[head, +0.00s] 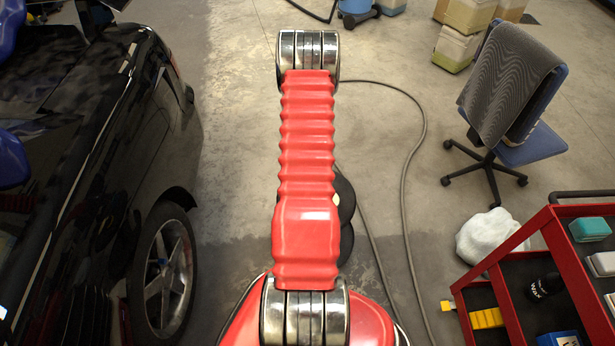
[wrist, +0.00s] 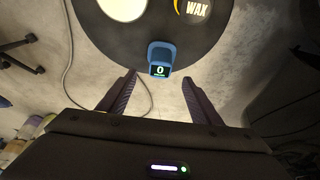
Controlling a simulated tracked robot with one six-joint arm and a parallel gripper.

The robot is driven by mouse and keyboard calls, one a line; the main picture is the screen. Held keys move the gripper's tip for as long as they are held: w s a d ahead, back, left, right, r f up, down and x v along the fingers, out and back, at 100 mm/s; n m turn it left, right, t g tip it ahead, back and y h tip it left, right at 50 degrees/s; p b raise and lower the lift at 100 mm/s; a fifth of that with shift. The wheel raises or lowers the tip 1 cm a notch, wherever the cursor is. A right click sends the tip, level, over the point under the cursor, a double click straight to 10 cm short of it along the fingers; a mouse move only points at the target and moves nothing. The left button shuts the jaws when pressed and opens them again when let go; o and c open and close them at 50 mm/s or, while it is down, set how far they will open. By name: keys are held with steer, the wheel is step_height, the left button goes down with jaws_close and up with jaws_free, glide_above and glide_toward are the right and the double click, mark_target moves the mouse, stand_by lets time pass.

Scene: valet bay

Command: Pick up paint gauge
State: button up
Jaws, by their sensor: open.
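The paint gauge (wrist: 159,58) is a small blue device with a lit display reading 0. In the wrist view it is at the near edge of a dark round top (wrist: 197,50). My gripper (wrist: 160,82) is open and empty, with its two dark fingers on either side of the space just below the gauge in the picture. The fingers do not appear to touch it. In the head view my red arm hides the gauge and gripper; only part of the dark round shape (head: 346,225) shows beside it.
A wax tin (wrist: 195,10) and a pale round thing (wrist: 122,8) are on the round top. A black car (head: 90,130) stands left, a red cart (head: 520,265) right, with an office chair (head: 505,100) behind. A hose (head: 408,160) crosses the floor.

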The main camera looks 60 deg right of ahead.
steer(key=shift+x, duration=2.4)
steer(key=shift+f, duration=0.15)
steer(key=shift+x, duration=2.45)
steer(key=shift+w, duration=0.1)
steer(key=shift+c, duration=0.4)
steer(key=c, duration=1.1)
steer(key=shift+c, duration=0.2)
